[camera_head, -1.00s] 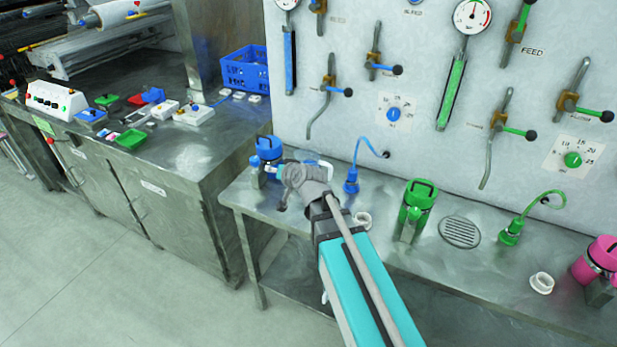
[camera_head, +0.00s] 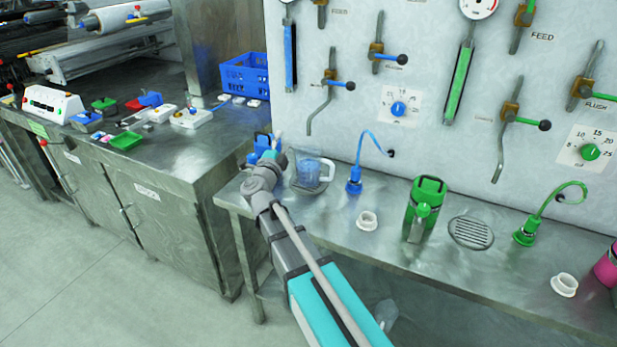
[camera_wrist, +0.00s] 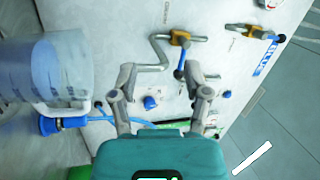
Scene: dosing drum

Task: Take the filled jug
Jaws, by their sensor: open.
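The clear jug (camera_head: 307,170) holds bluish liquid and stands upright on the steel bench, over a drain grate. In the wrist view, the jug (camera_wrist: 48,68) is large at the left edge, with its pale handle (camera_wrist: 66,110) at the lower right of its body. My gripper (camera_wrist: 165,82) is open and empty, its two fingers spread to the right of the jug and apart from it. In the head view, my gripper (camera_head: 272,150) is just left of the jug, partly hidden by my own wrist.
A blue canister (camera_head: 262,143) is behind my wrist. A blue hose plug (camera_head: 354,183), a white ring (camera_head: 367,221) and a green canister (camera_head: 426,207) stand to the right on the bench. The panel with valve levers (camera_head: 330,90) rises behind. Bench space in front of the jug is clear.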

